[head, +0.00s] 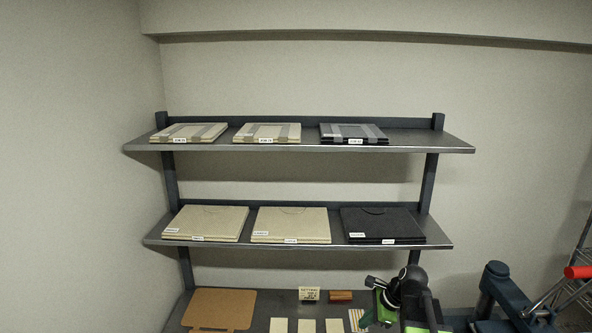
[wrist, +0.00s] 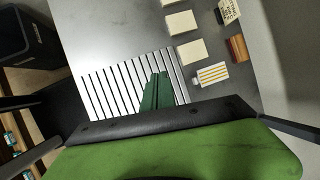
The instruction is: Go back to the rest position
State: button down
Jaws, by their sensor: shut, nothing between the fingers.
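My gripper (wrist: 160,76) shows in the wrist view as dark green fingers held together, with nothing between them. It is over a black-and-white striped panel (wrist: 112,90) on the grey table (wrist: 110,30); the gap between them is hard to judge. In the head view, my black and green arm and gripper (head: 372,312) are at the bottom right of centre, over the right part of the table, and the lower part is cut off by the frame edge.
Cream cards (head: 306,325), a striped card (wrist: 212,74), a wooden block (wrist: 237,47) and a small sign (wrist: 229,12) lie near the gripper. A brown board (head: 220,308) lies left. Shelves (head: 300,148) with flat packs stand above. A dark blue device (head: 498,290) and red-handled frame (head: 578,272) stand right.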

jog(key=s+a+f+n+g+h+b, duration=0.1)
jog(key=s+a+f+n+g+b, duration=0.2)
jog(key=a+f+n, duration=0.45)
jog(key=s+n+h, duration=0.3)
jog(key=s+n, duration=0.3)
jog(key=n, duration=0.6)
jog(key=shift+s+d+f+b, duration=0.15)
jog(key=shift+s+d+b, duration=0.05)
jog(key=shift+s+b, duration=0.2)
